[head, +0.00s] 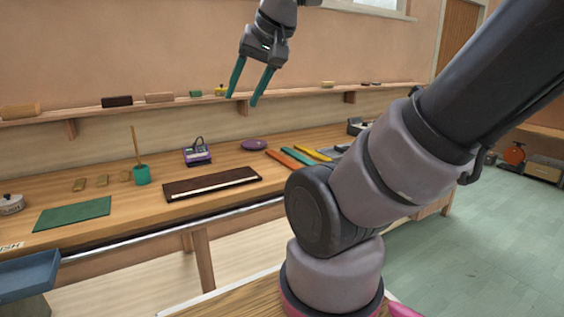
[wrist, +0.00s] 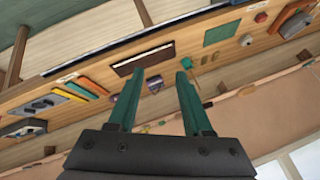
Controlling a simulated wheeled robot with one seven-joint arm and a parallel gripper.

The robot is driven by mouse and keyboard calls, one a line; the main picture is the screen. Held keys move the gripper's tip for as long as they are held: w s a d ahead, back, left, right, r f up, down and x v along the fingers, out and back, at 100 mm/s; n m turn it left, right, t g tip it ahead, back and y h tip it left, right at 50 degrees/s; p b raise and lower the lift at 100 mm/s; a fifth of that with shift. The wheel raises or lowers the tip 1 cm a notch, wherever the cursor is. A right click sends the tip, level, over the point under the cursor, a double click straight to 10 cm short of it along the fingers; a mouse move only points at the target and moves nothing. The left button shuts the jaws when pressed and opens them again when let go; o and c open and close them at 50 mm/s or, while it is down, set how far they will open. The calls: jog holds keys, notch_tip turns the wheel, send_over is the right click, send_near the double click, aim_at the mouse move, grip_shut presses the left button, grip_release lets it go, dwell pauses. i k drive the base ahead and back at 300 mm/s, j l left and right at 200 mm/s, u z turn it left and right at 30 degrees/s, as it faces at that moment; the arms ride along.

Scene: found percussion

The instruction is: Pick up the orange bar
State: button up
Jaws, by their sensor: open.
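The orange bar (head: 280,160) lies on the wooden bench, right of the middle, beside a teal bar (head: 298,156) and a yellow bar (head: 312,153). In the wrist view, where the bench appears turned around, the orange bar (wrist: 95,86) lies left of my fingers. My gripper (head: 241,100) is open and empty. It is raised high above the bench, to the left of the orange bar and well apart from it. Its two teal fingers also show in the wrist view (wrist: 160,75), with nothing between them.
A long dark brown block (head: 212,184) with a pale front edge lies left of the bars. A purple oval (head: 253,144), a purple device (head: 197,154) and a teal cup (head: 142,175) with a stick stand nearby. A wall shelf (head: 75,114) with small blocks runs behind the bench.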

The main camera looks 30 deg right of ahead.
aim_at(293, 167)
jog(key=i+j+z, duration=0.1)
jog(key=i+z, duration=0.3)
jog(key=i+j+z, duration=0.2)
jog(key=z, duration=0.2)
jog(key=i+j+z, duration=0.4)
jog(key=k+l, duration=0.05)
jog(key=l, duration=0.05)
